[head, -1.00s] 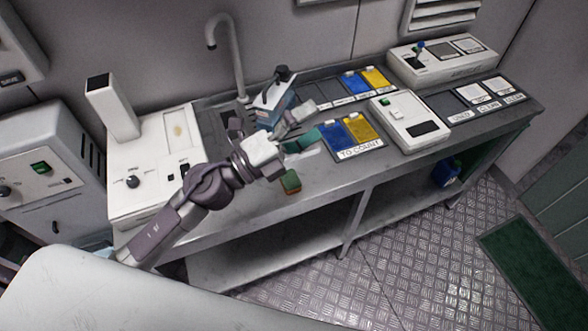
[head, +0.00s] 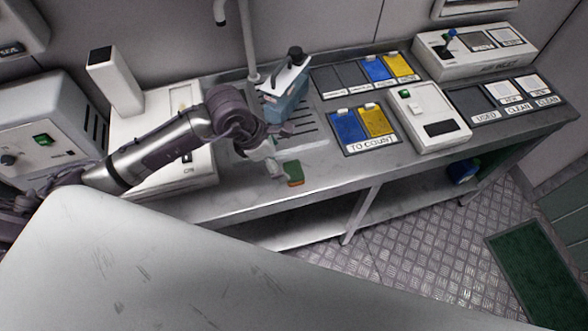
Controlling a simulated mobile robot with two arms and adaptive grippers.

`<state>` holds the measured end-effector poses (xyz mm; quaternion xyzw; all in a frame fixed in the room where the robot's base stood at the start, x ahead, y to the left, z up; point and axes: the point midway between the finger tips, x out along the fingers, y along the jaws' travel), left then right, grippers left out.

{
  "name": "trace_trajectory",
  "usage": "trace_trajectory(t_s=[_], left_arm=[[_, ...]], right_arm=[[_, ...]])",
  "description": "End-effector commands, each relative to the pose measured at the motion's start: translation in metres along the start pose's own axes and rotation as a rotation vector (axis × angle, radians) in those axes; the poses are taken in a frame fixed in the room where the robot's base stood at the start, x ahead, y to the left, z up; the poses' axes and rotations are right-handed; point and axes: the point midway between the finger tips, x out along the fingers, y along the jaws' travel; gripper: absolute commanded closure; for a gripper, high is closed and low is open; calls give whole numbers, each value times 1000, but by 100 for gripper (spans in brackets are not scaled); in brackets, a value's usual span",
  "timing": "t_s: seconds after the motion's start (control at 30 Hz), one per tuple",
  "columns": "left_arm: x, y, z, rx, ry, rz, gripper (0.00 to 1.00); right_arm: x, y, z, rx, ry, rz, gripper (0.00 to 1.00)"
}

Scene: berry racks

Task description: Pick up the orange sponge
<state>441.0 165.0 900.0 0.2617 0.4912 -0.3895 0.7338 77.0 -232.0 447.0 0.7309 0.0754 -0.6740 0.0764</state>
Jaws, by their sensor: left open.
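The sponge (head: 295,174), with a green face and an orange part, lies on the steel counter (head: 335,172) near its front edge in the head view. My left gripper (head: 282,158) is open, pointing down just behind and left of the sponge. Its fingers are small and partly hidden by the wrist, so I cannot tell whether one touches the sponge. My right gripper is not in view.
A blue-and-white bottle (head: 285,92) with a dark cap stands behind my gripper, near the tap (head: 248,45). A "TO COUNT" tray (head: 372,147) with blue and yellow pads and a white device (head: 430,118) are to the right. The counter front right of the sponge is clear.

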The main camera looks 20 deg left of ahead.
Motion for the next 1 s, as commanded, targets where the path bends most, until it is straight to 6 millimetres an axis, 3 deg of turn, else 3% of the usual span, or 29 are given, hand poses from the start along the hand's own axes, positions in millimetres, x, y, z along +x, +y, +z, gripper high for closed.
trace_trajectory(t_s=[0.37, 0.6, 0.9, 1.0], left_arm=[[35, -3, 3, -2, -2, -4, 6], [70, -3, 4, -2, -3, -3, 6], [75, -3, 3, 0, -3, 0, 6], [75, -3, 3, 0, -3, 0, 22]], right_arm=[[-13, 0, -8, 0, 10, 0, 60], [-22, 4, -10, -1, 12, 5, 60], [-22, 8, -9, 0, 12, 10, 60], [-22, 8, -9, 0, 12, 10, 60]])
